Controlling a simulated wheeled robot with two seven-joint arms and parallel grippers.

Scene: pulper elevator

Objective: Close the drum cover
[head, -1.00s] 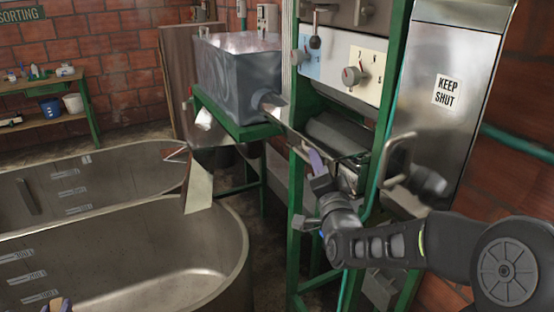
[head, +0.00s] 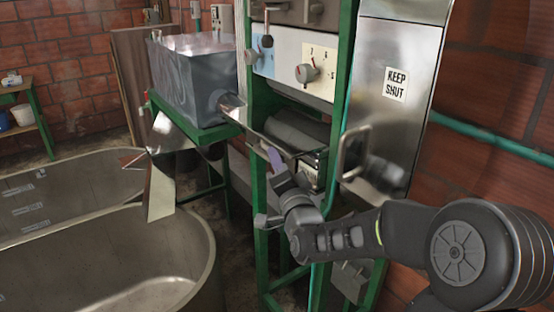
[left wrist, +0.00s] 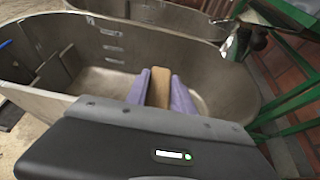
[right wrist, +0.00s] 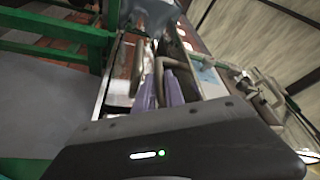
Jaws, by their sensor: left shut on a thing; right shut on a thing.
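The bright metal cover panel labelled KEEP SHUT (head: 397,85) stands at the right side of the green-framed machine, its bar handle (head: 352,152) at its lower left. The dark drum (head: 297,132) shows uncovered in the machine's opening. My right gripper (head: 275,158) is in front of the drum, left of the panel handle. In the right wrist view its purple fingers (right wrist: 161,92) are shut on a thin curved bar (right wrist: 161,70); which part it belongs to is unclear. My left gripper (left wrist: 158,92) is shut on a tan block (left wrist: 158,85), outside the head view.
Metal tubs (head: 130,260) fill the lower left, and one lies beyond my left gripper. A grey tank (head: 195,75) sits on a green stand left of the machine. A control panel with knobs (head: 306,73) is above the drum. A green pipe (head: 490,140) runs along the brick wall.

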